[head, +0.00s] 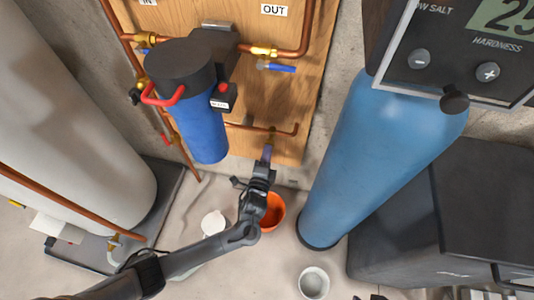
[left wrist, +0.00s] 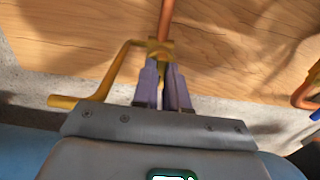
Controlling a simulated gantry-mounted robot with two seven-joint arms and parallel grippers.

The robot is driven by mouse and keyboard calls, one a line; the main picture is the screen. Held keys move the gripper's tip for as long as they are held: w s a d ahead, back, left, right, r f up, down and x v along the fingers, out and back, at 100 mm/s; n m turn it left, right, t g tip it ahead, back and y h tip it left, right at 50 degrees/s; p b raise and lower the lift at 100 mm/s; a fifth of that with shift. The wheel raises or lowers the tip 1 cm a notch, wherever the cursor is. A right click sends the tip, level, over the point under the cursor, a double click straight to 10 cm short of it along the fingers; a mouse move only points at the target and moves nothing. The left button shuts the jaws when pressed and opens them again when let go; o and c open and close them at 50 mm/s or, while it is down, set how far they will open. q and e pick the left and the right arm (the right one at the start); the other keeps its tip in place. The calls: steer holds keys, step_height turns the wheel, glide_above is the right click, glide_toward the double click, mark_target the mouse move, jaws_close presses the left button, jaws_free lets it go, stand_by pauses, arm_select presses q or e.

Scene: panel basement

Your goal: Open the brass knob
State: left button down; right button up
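The brass knob and fitting (head: 271,131) sit on the thin copper pipe low on the wooden panel. In the left wrist view the brass fitting (left wrist: 160,47) is straight ahead, at the end of a copper pipe. My left gripper (head: 267,152) is right below it in the head view. Its two purple-grey fingers (left wrist: 164,75) lie close together, one on each side of a brass part under the fitting. They hide part of it, and I cannot tell whether they press on it. Small dark parts at the head view's bottom edge may belong to my right gripper.
A blue filter housing (head: 203,128) hangs left of my gripper. An orange bucket (head: 273,212) stands below on the floor. A tall blue tank (head: 370,150) is close on the right. A yellow bent pipe (left wrist: 100,85) is left of the fingers in the wrist view.

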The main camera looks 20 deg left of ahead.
arm_select(q)
steer(key=shift+n, duration=0.3)
steer(key=n+p, duration=0.1)
steer(key=n, duration=0.1)
steer(key=shift+n+p, duration=0.3)
steer(key=shift+p, duration=0.05)
steer(key=n+p, duration=0.1)
steer(key=n, duration=0.3)
steer(key=n+p, duration=0.1)
steer(key=n, duration=0.4)
steer(key=shift+f+n+p, duration=0.1)
steer(key=shift+n+p, duration=0.45)
steer(key=shift+n, duration=1.75)
steer(key=c, duration=1.2)
jaws_free()
steer(key=shift+o, duration=0.2)
